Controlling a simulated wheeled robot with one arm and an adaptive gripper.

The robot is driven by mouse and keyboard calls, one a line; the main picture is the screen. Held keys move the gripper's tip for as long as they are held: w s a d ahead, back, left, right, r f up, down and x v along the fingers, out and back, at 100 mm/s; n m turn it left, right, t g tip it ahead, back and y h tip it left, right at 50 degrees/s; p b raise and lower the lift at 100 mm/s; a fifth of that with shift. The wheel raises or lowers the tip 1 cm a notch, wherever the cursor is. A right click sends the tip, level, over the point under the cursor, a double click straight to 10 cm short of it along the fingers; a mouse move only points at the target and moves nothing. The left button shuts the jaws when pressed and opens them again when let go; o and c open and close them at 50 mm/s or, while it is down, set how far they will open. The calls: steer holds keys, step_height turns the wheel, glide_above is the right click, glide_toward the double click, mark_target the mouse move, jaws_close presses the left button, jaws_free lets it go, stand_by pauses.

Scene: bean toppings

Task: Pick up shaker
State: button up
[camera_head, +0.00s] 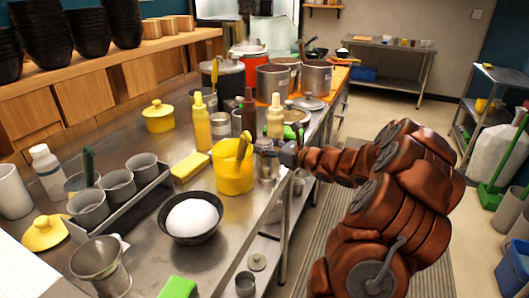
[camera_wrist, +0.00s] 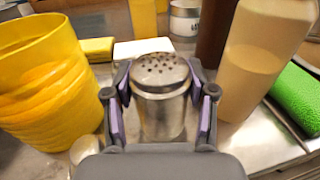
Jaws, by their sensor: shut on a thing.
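The shaker (camera_wrist: 161,95) is a metal cylinder with a domed, perforated lid. In the wrist view it stands upright between the two fingers of my gripper (camera_wrist: 160,105), which are shut on it from both sides. In the head view the shaker (camera_head: 268,165) is at the right edge of the steel counter, just right of the yellow bucket. My gripper (camera_head: 284,155) reaches it from the right and partly hides it. I cannot tell whether its base touches the counter.
The yellow bucket (camera_wrist: 45,85) is close on the left. A pale bottle (camera_wrist: 258,60) is close on the right, with a green sponge (camera_wrist: 298,95) beyond it. A bowl with a white mound (camera_head: 192,217) stands nearer on the counter.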

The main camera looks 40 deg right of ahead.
step_height(320, 180, up, 28)
steer(key=shift+b, duration=0.4)
stand_by(0.3)
steer(key=shift+o, duration=0.7)
